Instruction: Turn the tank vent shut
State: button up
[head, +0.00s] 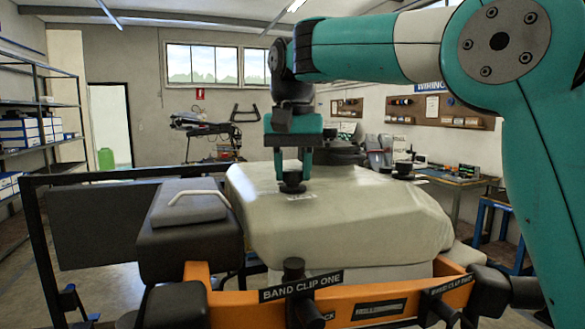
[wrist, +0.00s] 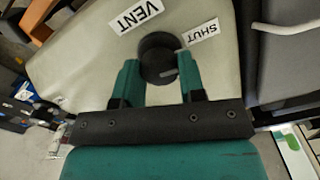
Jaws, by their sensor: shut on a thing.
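The tank (head: 340,215) is a large pale cream body in the middle of the head view. The tank vent (head: 291,182) is a small round black knob on its top, left of centre. In the wrist view the vent (wrist: 158,58) has a light pointer mark on its right side, by the SHUT label (wrist: 201,33). A VENT label (wrist: 135,15) is stuck on the tank above it. My gripper (head: 291,170) points down, its teal fingers shut on the vent from both sides. In the wrist view the fingers (wrist: 160,72) flank the knob. The fingertips partly cover its sides.
A dark block with a pale handle (head: 198,200) stands left of the tank. An orange frame (head: 365,300) with black clips, one labelled BAND CLIP ONE (head: 300,285), runs along the front. Shelves (head: 40,130) stand at far left.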

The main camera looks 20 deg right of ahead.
aim_at(292, 171)
dwell(0.3)
jog(key=o, duration=0.9)
jog(key=shift+o, duration=0.2)
notch_tip(292, 171, up, 17)
jog(key=p, duration=0.7)
jog(key=shift+r+p, duration=0.15)
jog(key=shift+p, duration=0.15)
